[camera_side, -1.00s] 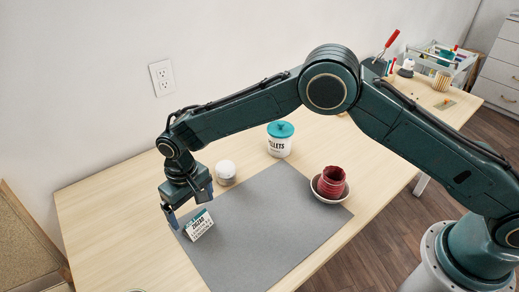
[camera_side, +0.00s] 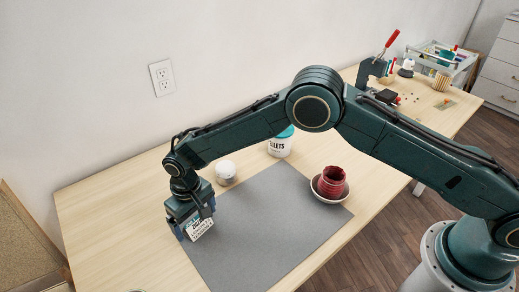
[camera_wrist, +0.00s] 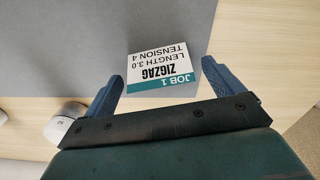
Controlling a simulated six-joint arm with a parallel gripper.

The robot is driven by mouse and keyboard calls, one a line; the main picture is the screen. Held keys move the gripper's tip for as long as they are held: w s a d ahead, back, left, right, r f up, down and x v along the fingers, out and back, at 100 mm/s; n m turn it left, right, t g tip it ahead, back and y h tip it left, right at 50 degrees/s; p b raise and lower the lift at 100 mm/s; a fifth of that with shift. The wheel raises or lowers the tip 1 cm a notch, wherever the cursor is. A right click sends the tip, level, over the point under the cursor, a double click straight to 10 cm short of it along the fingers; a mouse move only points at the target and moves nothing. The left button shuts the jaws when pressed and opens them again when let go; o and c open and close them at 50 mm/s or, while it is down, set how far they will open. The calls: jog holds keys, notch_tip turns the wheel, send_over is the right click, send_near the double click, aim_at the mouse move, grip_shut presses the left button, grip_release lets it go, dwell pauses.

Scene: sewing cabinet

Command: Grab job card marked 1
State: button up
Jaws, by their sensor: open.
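The job card marked 1 (camera_wrist: 160,62) is a white card with a teal band reading JOB 1, ZIGZAG, LENGTH 3.0, TENSION 4. In the side view the card (camera_side: 200,228) stands tilted at the left corner of the grey mat (camera_side: 262,232). My gripper (camera_wrist: 163,75) is open. In the wrist view its two blue fingers are on either side of the card's teal end, with a gap on each side. In the side view my gripper (camera_side: 196,228) is low at the card and hides part of its top.
A white round container (camera_side: 225,170) is behind the mat, near my gripper. A pellets tub (camera_side: 280,146) with a teal lid stands at the back. The mat's middle is clear.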

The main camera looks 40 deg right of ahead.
aim_at(195, 217)
jog(key=c, duration=1)
jog(key=shift+c, duration=0.2)
jog(key=shift+r, duration=0.15)
notch_tip(195, 217, up, 20)
dwell(0.5)
